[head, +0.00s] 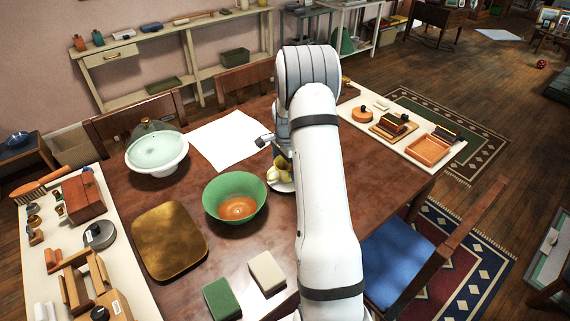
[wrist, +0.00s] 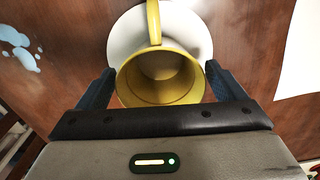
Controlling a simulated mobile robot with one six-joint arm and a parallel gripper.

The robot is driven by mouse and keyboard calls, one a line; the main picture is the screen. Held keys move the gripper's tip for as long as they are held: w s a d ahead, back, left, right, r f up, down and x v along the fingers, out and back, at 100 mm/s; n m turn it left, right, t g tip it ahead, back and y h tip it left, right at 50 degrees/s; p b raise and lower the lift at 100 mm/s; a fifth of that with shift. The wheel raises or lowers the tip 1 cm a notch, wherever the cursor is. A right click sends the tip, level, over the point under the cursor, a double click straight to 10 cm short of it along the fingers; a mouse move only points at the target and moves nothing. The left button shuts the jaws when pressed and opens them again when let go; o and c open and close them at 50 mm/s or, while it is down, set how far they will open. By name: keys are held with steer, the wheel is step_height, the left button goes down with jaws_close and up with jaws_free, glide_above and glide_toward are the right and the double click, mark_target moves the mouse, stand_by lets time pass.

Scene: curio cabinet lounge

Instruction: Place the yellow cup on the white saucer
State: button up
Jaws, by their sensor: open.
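The yellow cup (wrist: 160,98) shows in the wrist view with its open mouth towards the camera and its handle pointing up the picture. The white saucer (wrist: 125,38) is behind it, and the cup overlaps its lower part. In the head view the yellow cup (head: 284,163) appears at the white saucer (head: 284,187), partly hidden by my arm. My gripper (wrist: 162,74) is open, with one finger on each side of the cup. I cannot tell whether the fingers touch it, or whether the cup's base rests fully on the saucer.
A white sheet (head: 226,138) lies behind. A gold tray (head: 168,243) and two small blocks are nearer. A blue-seated chair (head: 397,262) stands at the right.

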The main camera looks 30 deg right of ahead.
step_height(320, 180, up, 12)
steer(key=b, duration=0.1)
steer(key=s+a+r+n, duration=0.4)
steer(key=s+a+r, duration=0.2)
steer(key=a+r, duration=0.1)
steer(key=s+a+r+n+t, duration=0.1)
steer(key=s+a+n, duration=0.5)
steer(key=s, duration=0.6)
steer(key=s+a+r+n+t, duration=0.1)
steer(key=s+a+r+n, duration=0.2)
steer(key=s, duration=1)
steer(key=a+n, duration=0.3)
steer(key=a, duration=0.1)
steer(key=shift+r+n+t, duration=0.15)
steer(key=shift+n+t, duration=0.15)
steer(key=shift+t, duration=0.1)
